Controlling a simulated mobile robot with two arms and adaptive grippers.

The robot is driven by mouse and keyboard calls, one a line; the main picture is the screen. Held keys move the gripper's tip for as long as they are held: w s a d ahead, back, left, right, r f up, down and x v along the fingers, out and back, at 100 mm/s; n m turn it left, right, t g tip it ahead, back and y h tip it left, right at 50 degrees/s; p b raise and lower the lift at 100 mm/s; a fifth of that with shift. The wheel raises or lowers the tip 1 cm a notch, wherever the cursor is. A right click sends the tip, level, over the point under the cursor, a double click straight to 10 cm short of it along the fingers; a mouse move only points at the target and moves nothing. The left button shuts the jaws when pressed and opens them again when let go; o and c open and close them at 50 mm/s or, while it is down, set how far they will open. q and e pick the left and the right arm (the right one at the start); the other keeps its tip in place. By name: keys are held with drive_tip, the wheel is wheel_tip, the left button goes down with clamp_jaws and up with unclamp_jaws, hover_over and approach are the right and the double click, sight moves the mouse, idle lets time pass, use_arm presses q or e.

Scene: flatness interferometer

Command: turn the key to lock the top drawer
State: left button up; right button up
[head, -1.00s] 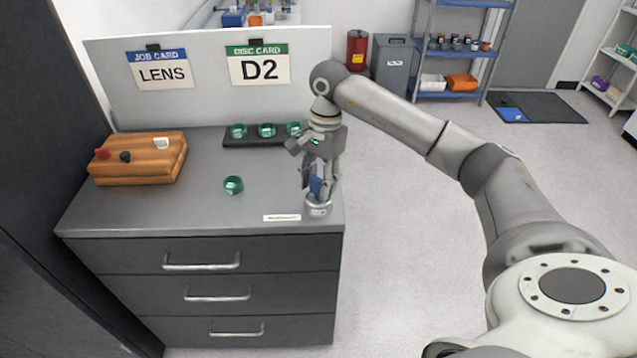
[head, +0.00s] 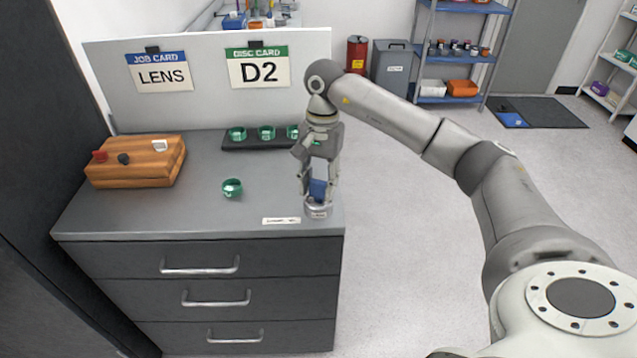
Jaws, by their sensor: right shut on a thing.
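The key (head: 318,188) has a blue head and stands upright in a round silver lock (head: 318,211) at the front right corner of the cabinet top. My right gripper (head: 319,190) points down and is shut on the blue key head. The top drawer (head: 200,264), with a silver bar handle, is closed at the front of the grey cabinet. A small white label (head: 282,221) lies just left of the lock. My left gripper is not in view.
A wooden block (head: 135,165) with red, dark and white knobs sits at the left. A green glass disc (head: 232,188) lies mid-top. A dark rack (head: 262,142) of similar discs stands behind, before a card panel (head: 200,105). The front middle of the top is clear.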

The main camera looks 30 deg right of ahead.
drive_tip(key=shift+f+n+b, duration=0.1)
drive_tip(key=shift+n+b, duration=0.3)
drive_tip(key=shift+n, duration=1.3)
drive_tip(key=shift+b, duration=0.35)
drive_tip(key=shift+n+g, duration=0.3)
drive_tip(key=shift+n, duration=0.3)
drive_tip(key=o, duration=0.6)
drive_tip(key=shift+n+h+b, duration=0.35)
drive_tip(key=shift+n+h, duration=0.05)
drive_tip(key=shift+n, duration=0.1)
drive_tip(key=shift+c, duration=0.2)
drive_tip(key=o, duration=0.5)
drive_tip(key=shift+o, duration=0.2)
